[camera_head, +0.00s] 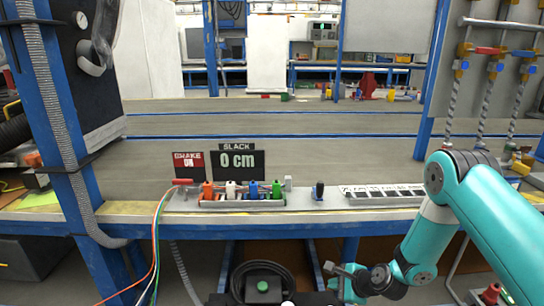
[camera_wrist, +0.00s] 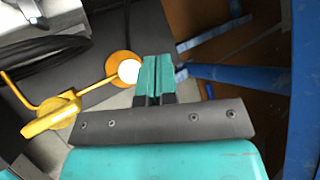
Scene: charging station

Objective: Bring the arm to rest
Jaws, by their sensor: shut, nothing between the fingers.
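My gripper shows in the wrist view (camera_wrist: 160,66) with its two teal fingers side by side and closed together, holding nothing. In the head view my teal arm comes in from the right and bends down. Its wrist end hangs low near the bottom edge, in front of and below the workbench (camera_head: 310,226). The fingertips are too small to make out clearly there.
A tray of coloured plugs (camera_head: 243,204) stands on the bench front, with a "0 cm" display (camera_head: 238,165) behind. Blue posts (camera_head: 62,130) flank the bench. The wrist view shows a yellow lever (camera_wrist: 50,118), an orange disc (camera_wrist: 123,66) and a blue bar (camera_wrist: 235,76) near the fingers.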

